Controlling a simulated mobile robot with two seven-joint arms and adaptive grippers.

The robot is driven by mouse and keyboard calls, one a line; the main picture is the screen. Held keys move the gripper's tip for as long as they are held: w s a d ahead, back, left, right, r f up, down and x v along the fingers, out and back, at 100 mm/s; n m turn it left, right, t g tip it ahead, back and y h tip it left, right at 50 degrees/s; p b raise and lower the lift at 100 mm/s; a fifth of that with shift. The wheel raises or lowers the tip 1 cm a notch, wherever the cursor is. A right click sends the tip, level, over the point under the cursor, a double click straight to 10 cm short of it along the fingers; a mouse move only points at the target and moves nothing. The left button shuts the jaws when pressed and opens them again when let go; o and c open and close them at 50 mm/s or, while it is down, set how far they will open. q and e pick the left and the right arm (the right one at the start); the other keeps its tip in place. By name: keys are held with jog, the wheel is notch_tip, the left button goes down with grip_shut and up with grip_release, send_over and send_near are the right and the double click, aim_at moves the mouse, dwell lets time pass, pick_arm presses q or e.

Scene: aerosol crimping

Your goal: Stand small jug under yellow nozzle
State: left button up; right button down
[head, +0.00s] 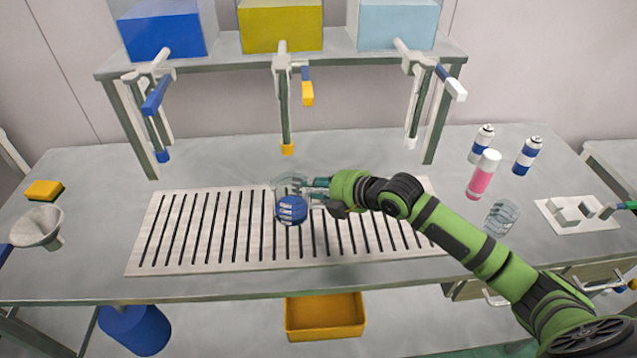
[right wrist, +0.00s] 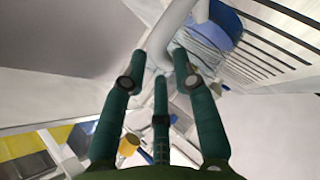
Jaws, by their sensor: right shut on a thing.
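A clear jug (head: 291,208) with a blue patch in its lower part is over the slotted grate (head: 141,258), below and in front of the yellow nozzle (head: 287,149). My right gripper (head: 313,188) is shut on the jug from its right side. In the right wrist view the green fingers (right wrist: 160,60) reach up to the clear jug (right wrist: 205,38), with blue beyond it. The jug looks roughly upright; I cannot tell whether its base touches the grate. My left gripper is not in view.
A blue nozzle (head: 162,156) hangs at left, a white one (head: 411,143) at right. Another clear vessel (head: 501,217), a pink can (head: 483,175) and two blue-white cans (head: 527,156) stand at right. A funnel (head: 38,227) and sponge (head: 44,190) lie at left. The grate's left part is clear.

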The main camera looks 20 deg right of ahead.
jog(key=shift+f, duration=0.15)
jog(key=c, duration=0.9)
grip_release()
jog(key=shift+f, duration=0.1)
jog(key=shift+c, duration=0.2)
jog(key=b+v, duration=0.3)
jog(key=v, duration=0.9)
jog(key=shift+r, duration=0.25)
